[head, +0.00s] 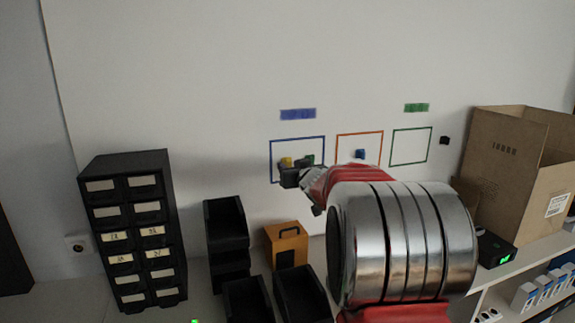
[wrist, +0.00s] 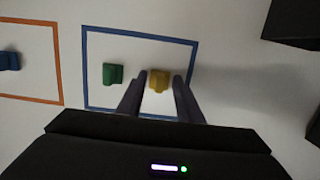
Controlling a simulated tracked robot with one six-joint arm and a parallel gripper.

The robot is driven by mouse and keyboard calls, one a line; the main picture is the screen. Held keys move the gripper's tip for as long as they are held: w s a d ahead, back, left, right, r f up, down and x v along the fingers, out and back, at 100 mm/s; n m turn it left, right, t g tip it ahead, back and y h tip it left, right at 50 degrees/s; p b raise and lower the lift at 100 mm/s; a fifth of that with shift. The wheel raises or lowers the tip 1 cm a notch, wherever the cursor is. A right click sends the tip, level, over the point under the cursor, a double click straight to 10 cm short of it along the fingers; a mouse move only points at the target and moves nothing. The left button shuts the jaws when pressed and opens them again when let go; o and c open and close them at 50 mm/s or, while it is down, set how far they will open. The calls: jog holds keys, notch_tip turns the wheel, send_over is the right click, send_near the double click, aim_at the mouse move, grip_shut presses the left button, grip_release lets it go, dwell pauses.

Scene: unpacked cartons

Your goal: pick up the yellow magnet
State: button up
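The yellow magnet (wrist: 158,81) is on the white board inside the blue-outlined square (wrist: 88,32). In the wrist view it lies between the tips of my gripper's (wrist: 160,84) two dark fingers, with narrow gaps seeming to show at either side. In the head view the yellow magnet (head: 286,161) shows just above my gripper (head: 299,172), in the blue square. Whether the fingers reach down to the magnet's depth is hard to tell. A green magnet (wrist: 113,74) is in the same square, just left of the left finger.
A blue magnet (head: 360,154) is in the orange square (head: 338,134). A green square (head: 411,128) is empty, with a black magnet (head: 444,141) beyond it. Below stand black bins (head: 226,222), an orange box (head: 284,239), a drawer cabinet (head: 133,225) and a carton (head: 500,150).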

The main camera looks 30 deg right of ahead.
grip_shut()
dwell(0.4)
dwell(0.4)
jog(key=shift+s+r, duration=0.25)
jog(key=shift+r, duration=0.3)
notch_tip(320, 180, up, 6)
jog(key=shift+f, duration=0.15)
jog(key=shift+s+a, duration=0.1)
jog(key=shift+s, duration=0.1)
jog(key=f+v, duration=0.3)
jog(key=v, duration=1.6)
jog(key=shift+s, duration=0.25)
